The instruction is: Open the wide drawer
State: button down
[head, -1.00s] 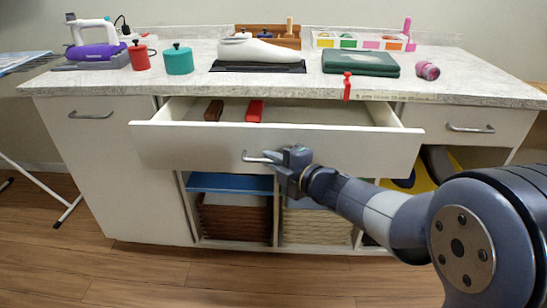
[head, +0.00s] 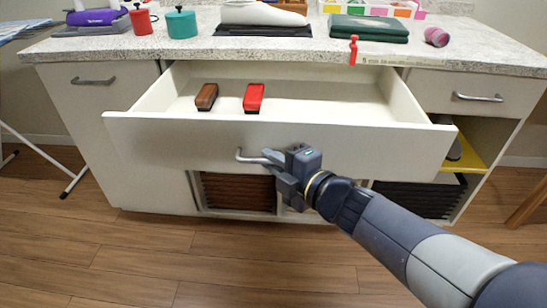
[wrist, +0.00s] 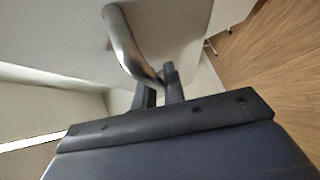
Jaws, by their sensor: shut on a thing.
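The wide drawer (head: 200,140) is in the middle of the white cabinet and stands well open in the head view. Its inside floor shows. Its metal bar handle (head: 247,157) is on the front panel. My gripper (head: 278,160) is shut on the right part of this handle. In the wrist view the handle (wrist: 122,45) runs down between the fingers of my gripper (wrist: 160,85). The right end of the handle is hidden by my gripper in the head view.
A brown brush (head: 207,96) and a red brush (head: 253,97) lie in the drawer. A smaller drawer (head: 470,95) at right is closed. Wooden floor in front is clear.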

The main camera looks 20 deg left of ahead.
jog(key=c, duration=1.8)
grip_release()
jog(key=shift+o, duration=0.2)
jog(key=shift+d, duration=0.1)
jog(key=shift+s+d+r, duration=0.15)
jog(key=shift+d, duration=0.15)
jog(key=p+v, duration=0.3)
jog(key=v, duration=0.7)
jog(key=shift+p, duration=0.4)
jog(key=shift+a, duration=0.1)
